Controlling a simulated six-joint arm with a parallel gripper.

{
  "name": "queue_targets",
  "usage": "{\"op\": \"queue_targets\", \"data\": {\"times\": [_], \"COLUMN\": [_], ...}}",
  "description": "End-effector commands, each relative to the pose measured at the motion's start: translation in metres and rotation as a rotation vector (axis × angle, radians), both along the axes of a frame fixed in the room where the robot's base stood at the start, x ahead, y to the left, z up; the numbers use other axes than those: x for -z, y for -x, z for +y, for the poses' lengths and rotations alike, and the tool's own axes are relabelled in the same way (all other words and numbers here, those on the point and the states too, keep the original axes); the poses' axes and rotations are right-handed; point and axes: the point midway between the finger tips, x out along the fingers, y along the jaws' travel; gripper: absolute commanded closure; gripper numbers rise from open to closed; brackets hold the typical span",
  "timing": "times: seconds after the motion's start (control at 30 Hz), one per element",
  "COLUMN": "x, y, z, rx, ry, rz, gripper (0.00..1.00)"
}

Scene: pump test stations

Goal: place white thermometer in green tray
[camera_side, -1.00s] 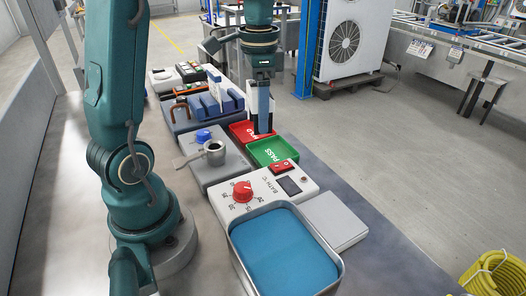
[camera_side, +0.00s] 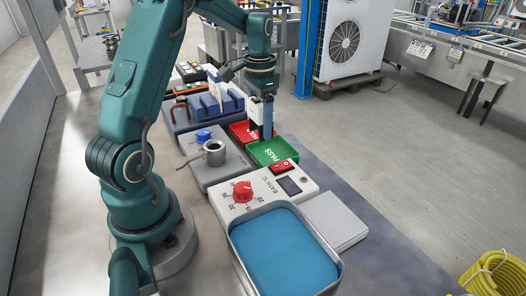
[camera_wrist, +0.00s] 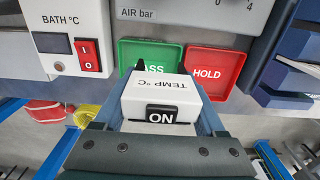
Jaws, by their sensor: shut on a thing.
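The white thermometer (camera_wrist: 160,95), marked TEMP °C with a black ON switch, is between the blue fingers of my gripper (camera_wrist: 165,108) in the wrist view. In the side view my gripper (camera_side: 267,135) points down, and part of the white thermometer (camera_side: 254,108) shows beside its fingers. The green tray (camera_side: 276,159), marked PASS, lies below and just in front of the fingertips. In the wrist view the thermometer covers part of the green tray (camera_wrist: 178,46). Whether the thermometer touches the tray cannot be told.
A red HOLD tray (camera_side: 238,129) adjoins the green tray. The bath unit (camera_side: 258,192) with its red knob stands in front, with a blue-filled basin (camera_side: 285,255). A blue rack (camera_side: 208,106) stands behind.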

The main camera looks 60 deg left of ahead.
Motion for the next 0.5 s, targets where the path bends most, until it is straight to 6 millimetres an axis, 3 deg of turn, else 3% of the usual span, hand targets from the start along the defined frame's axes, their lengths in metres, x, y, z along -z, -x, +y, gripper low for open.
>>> {"op": "queue_targets", "data": {"times": [0.2, 0.33, 0.5], "x": [0.016, 0.025, 0.05], "y": [-0.022, -0.023, -0.022], "z": [-0.017, -0.019, -0.018], "rx": [0.002, -0.001, -0.001], "ry": [0.0, 0.001, 0.002], "rz": [0.0, 0.002, 0.004], "gripper": [0.97, 0.97, 0.97]}}
